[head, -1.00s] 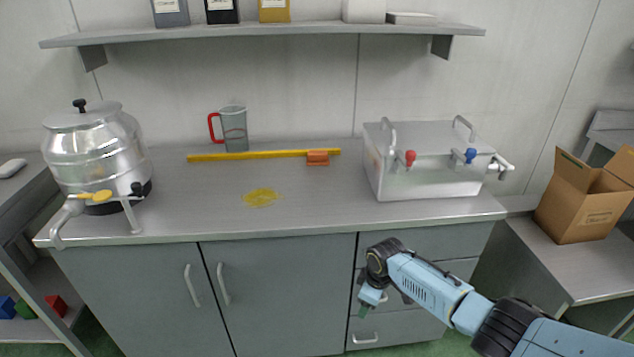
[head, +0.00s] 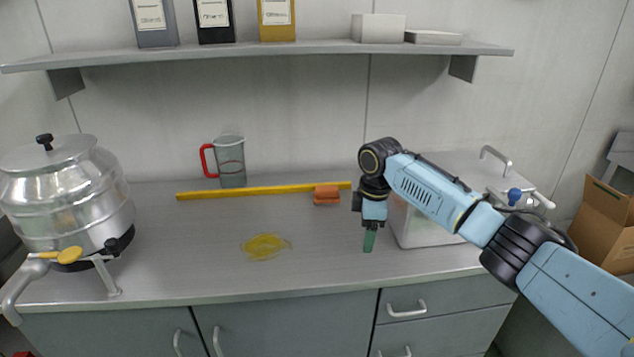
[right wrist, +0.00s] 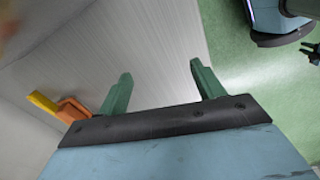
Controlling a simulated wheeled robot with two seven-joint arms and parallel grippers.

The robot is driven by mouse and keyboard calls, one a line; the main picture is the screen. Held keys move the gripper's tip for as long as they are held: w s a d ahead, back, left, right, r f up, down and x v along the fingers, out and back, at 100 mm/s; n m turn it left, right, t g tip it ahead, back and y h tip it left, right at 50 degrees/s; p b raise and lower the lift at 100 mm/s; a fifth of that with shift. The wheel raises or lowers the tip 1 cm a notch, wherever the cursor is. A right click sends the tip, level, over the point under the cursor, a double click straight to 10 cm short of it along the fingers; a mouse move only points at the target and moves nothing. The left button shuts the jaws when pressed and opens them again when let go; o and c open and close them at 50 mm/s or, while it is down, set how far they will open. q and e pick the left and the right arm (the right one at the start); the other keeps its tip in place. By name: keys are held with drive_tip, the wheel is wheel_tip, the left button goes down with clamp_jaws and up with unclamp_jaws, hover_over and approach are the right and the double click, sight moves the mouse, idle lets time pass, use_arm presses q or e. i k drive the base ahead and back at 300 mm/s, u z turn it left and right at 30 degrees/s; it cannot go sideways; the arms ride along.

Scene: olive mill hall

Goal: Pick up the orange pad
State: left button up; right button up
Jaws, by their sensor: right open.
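The orange pad (head: 326,195) lies on the grey counter, against the front side of the long yellow bar near its right end. In the right wrist view the orange pad (right wrist: 73,110) shows at the left, outside the fingers and partly hidden by the gripper body. My right gripper (head: 369,240) is above the counter, to the right of the pad and nearer the front edge, with its fingers pointing down. In the right wrist view its green fingers (right wrist: 158,90) are apart with nothing between them. My left gripper is in neither view.
The yellow bar (head: 250,191) lies along the counter. A yellow puddle (head: 265,247) is in the middle. A clear jug (head: 231,163) with a red handle stands behind the bar. A steel urn (head: 62,200) is at left, a metal tank (head: 420,227) close right of my gripper. A shelf (head: 300,52) hangs above.

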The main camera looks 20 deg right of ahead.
sight(322, 195)
drive_tip(key=i, duration=0.95)
